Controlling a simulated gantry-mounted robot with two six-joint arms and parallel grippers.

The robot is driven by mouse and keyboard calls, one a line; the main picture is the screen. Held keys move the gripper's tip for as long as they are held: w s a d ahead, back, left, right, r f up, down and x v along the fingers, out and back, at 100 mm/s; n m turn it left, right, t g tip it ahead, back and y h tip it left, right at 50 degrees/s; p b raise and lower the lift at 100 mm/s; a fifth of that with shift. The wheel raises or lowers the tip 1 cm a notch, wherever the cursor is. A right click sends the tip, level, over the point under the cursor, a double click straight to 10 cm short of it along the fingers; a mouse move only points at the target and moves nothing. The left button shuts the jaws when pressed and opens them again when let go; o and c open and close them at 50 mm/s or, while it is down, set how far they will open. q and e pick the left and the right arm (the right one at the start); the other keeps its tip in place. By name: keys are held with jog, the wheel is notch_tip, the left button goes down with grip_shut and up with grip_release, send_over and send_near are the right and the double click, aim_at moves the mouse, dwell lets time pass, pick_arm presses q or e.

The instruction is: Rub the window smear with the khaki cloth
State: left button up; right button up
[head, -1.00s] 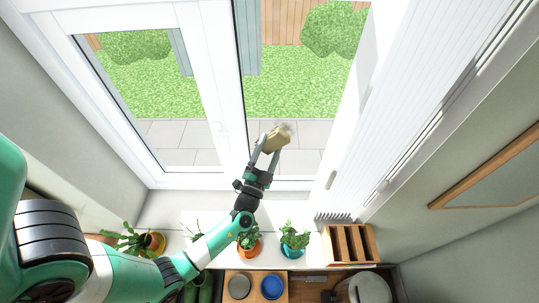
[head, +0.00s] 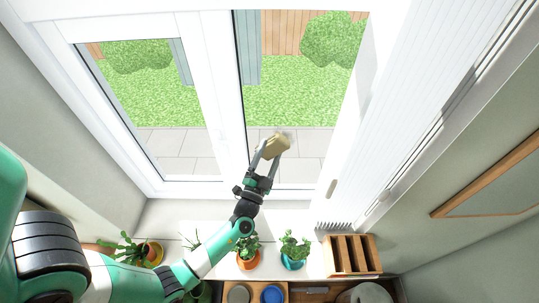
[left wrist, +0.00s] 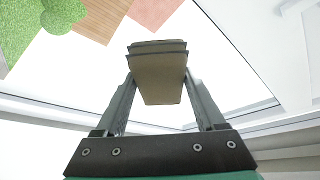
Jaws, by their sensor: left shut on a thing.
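The khaki cloth (head: 275,146) is a folded pad held up in front of the lower part of the right window pane (head: 295,105). My left gripper (head: 270,152) is shut on it, one finger on each side. In the left wrist view the cloth (left wrist: 158,75) sits between the two fingertips, its layered far edge toward the glass. A faint greyish patch, likely the window smear (head: 288,134), shows just past the cloth's upper right edge; the cloth may cover part of it. I cannot tell if the cloth touches the glass. My right gripper is not in view.
Potted plants stand on the sill below: one in an orange pot (head: 247,260), one in a teal pot (head: 292,261), and a third at left (head: 152,252). A wooden rack (head: 351,255) stands at the right. A white slatted shutter (head: 430,90) borders the pane.

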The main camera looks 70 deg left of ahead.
pick_arm(q)
jog(key=shift+w+a+b, duration=0.25)
jog(key=shift+a+b, duration=0.2)
jog(key=shift+a, duration=0.2)
jog(key=shift+d, duration=0.1)
